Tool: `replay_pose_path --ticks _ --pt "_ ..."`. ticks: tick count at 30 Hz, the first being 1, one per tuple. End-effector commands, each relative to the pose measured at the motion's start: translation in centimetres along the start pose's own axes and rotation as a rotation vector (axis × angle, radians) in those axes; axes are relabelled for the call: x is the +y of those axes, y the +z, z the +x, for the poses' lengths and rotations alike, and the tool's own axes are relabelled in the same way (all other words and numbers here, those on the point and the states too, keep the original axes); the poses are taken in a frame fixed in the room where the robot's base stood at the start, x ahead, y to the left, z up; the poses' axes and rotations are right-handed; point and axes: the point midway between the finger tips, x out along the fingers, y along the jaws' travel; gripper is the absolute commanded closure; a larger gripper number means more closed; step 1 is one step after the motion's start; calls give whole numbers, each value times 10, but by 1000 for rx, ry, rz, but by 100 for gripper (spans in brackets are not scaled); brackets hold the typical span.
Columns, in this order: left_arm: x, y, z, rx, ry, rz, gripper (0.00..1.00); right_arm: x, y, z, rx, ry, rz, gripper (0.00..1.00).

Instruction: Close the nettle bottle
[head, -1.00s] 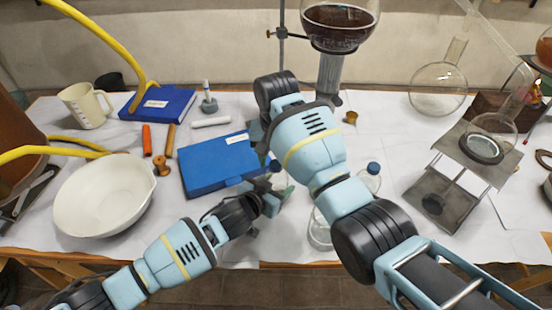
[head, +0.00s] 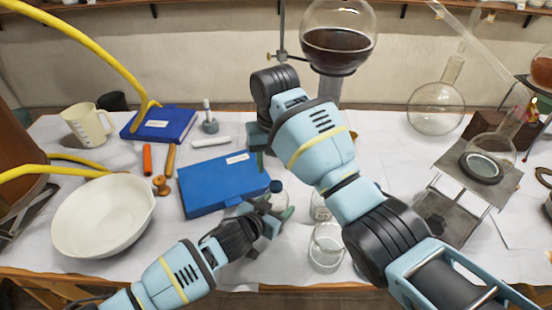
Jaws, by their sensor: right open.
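A small clear bottle (head: 281,199) stands right of the blue case, with a dark blue cap (head: 276,186) at its top. I cannot read a label or tell whether the cap is seated. My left gripper (head: 269,218) is low beside this bottle and overlaps it in view. Its fingers are blurred against it, so I cannot tell whether they hold it. My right gripper (head: 258,150) is open, above and behind the bottle by the case's right end, partly hidden by its own wrist. Another clear glass jar (head: 319,207) is partly behind my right forearm.
A glass beaker (head: 326,252) stands near the front edge. The blue case (head: 215,185), a white bowl (head: 100,222) and an orange stick (head: 147,160) lie left. A metal stand (head: 450,215) with a flask is at right. A dark-filled flask (head: 337,48) hangs behind.

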Motion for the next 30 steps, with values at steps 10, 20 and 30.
replay_pose_path --ticks 10,20,30 --pt "0 0 0 -1 0 0 100 3 2 -17 -16 4 -497 53" --pt "0 0 0 -1 0 0 100 4 5 -17 -30 -3 -588 53" --pt "0 0 0 -1 0 0 100 4 6 -6 -33 -3 -584 53"
